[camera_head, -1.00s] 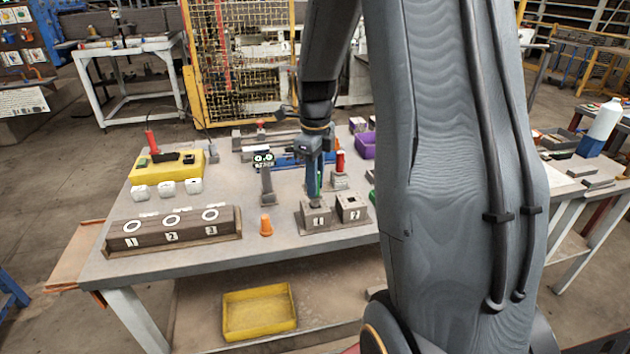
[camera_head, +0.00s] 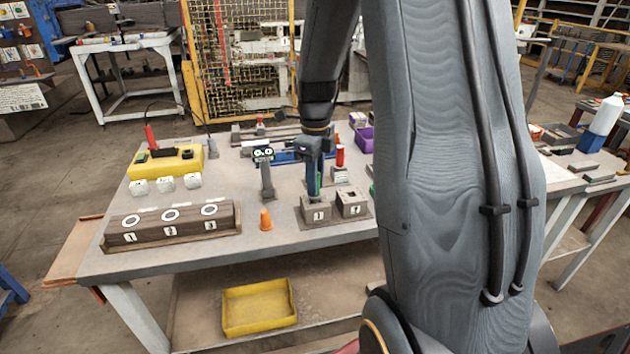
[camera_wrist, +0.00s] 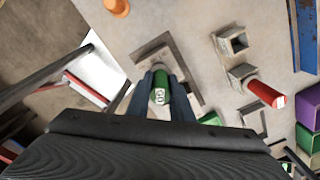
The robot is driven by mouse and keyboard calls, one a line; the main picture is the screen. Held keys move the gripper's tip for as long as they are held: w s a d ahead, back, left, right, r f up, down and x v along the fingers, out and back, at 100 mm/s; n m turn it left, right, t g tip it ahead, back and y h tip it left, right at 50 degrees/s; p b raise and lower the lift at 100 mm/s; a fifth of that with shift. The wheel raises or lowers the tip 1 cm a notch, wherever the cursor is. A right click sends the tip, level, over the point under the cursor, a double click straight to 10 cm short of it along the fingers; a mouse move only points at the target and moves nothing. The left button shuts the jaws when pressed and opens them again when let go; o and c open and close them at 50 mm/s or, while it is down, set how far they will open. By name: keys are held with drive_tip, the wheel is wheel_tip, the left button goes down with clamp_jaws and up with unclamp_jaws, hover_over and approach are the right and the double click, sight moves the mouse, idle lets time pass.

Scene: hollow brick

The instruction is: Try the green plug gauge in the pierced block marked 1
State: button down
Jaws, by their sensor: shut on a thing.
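My gripper (camera_head: 313,190) is shut on the green plug gauge (camera_wrist: 160,88), whose end marked "GO" faces the wrist camera. In the head view a strip of the green gauge (camera_head: 319,181) shows beside the finger. The pierced block marked 1 (camera_head: 316,213) is directly below the fingertips, which are at or just above its top. The lower end of the gauge and the hole are hidden, so I cannot tell how far the gauge is in. The pierced block marked 2 (camera_head: 353,207) stands to the right, its square hole open.
A red gauge (camera_wrist: 265,93) sits in a stand on the bench. An orange cone (camera_head: 265,220) is left of block 1. A long brown box (camera_head: 170,230) with three rings is farther left.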

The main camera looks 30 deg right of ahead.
drive_tip(key=shift+f, duration=0.45)
drive_tip(key=shift+r, duration=0.15)
idle(1.1)
drive_tip(key=shift+r+p, duration=3.1)
drive_tip(key=shift+r, duration=1.3)
